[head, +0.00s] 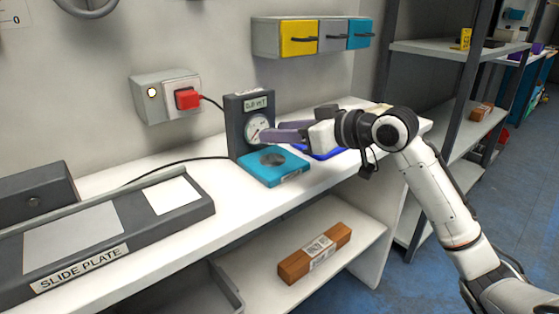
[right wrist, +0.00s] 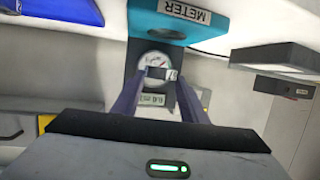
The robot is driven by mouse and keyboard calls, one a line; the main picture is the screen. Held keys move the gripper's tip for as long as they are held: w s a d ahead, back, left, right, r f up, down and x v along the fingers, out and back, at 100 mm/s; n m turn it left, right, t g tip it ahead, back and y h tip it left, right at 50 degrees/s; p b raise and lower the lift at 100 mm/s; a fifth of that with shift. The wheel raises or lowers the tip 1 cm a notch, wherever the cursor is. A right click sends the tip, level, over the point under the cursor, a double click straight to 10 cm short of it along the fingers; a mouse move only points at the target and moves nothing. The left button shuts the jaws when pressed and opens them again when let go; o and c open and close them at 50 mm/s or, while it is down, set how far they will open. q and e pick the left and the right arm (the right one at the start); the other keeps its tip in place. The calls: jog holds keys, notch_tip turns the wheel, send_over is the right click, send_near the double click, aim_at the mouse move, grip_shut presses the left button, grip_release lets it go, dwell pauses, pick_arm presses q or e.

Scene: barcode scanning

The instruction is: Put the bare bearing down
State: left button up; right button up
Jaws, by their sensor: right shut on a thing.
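My right gripper (head: 268,134) reaches in from the right, level with the dial of the meter (head: 236,128). Its purple fingers also show in the right wrist view (right wrist: 158,80). The meter's teal base (head: 288,176) has a grey round spot on top and lies below the fingers. My left gripper is not in view.
A blue tray (head: 328,153) lies right of the meter, partly behind my gripper. A slide plate (head: 118,222) fills the left of the white bench. A wall box with a red plug (head: 188,98) and drawers (head: 298,38) hang behind. A brown box (head: 300,262) lies on the lower shelf.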

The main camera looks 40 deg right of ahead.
aim_at(281, 164)
notch_tip(281, 164, down, 5)
jog(key=shift+r+b, duration=0.1)
jog(key=shift+b, duration=0.35)
jog(key=o, duration=1.2)
jog(key=v, duration=1.2)
